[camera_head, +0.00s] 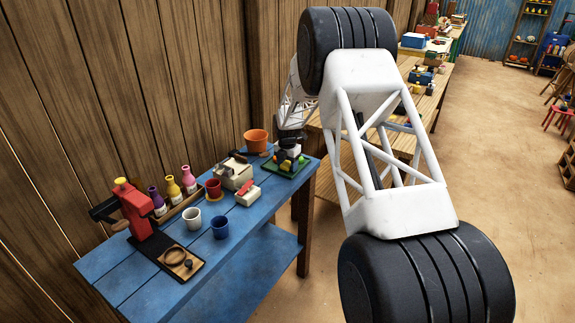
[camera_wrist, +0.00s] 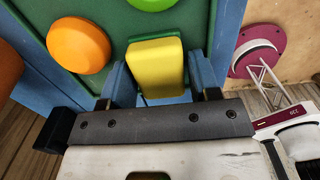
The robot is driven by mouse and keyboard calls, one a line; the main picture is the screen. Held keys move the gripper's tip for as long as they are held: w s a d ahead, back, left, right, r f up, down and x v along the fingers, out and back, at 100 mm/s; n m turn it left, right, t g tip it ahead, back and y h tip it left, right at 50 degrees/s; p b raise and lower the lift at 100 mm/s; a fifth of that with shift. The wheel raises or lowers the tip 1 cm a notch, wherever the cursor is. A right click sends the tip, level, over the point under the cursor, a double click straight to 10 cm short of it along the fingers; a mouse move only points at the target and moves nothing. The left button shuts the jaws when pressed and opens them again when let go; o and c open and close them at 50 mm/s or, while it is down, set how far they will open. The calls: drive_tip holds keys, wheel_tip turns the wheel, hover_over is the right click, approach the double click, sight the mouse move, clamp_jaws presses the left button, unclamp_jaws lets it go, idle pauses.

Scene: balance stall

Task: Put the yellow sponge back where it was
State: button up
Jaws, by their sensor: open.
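The yellow sponge (camera_wrist: 156,66) lies on the green tray (camera_wrist: 201,22) in the wrist view, between the two blue fingers of my gripper (camera_wrist: 158,82). The fingers are open on either side of it; I cannot tell whether either touches it. An orange round piece (camera_wrist: 79,46) and a green round piece (camera_wrist: 151,3) are on the tray beside it. In the head view my gripper (camera_head: 289,153) is low over the green tray (camera_head: 271,169) at the far right end of the blue table; the sponge is hard to make out there.
The blue table (camera_head: 135,262) also holds a red machine (camera_head: 134,212), several bottles, a white cup (camera_head: 192,219), a blue cup (camera_head: 220,228), a cream machine (camera_head: 234,176) and an orange pot (camera_head: 256,140). The cream machine stands left of the tray. A wooden wall runs behind.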

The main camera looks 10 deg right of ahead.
sight(287, 164)
drive_tip(key=shift+r, duration=0.2)
wheel_tip(287, 164, up, 12)
drive_tip(key=shift+s, duration=0.2)
idle(0.4)
drive_tip(key=shift+a, duration=0.1)
idle(0.5)
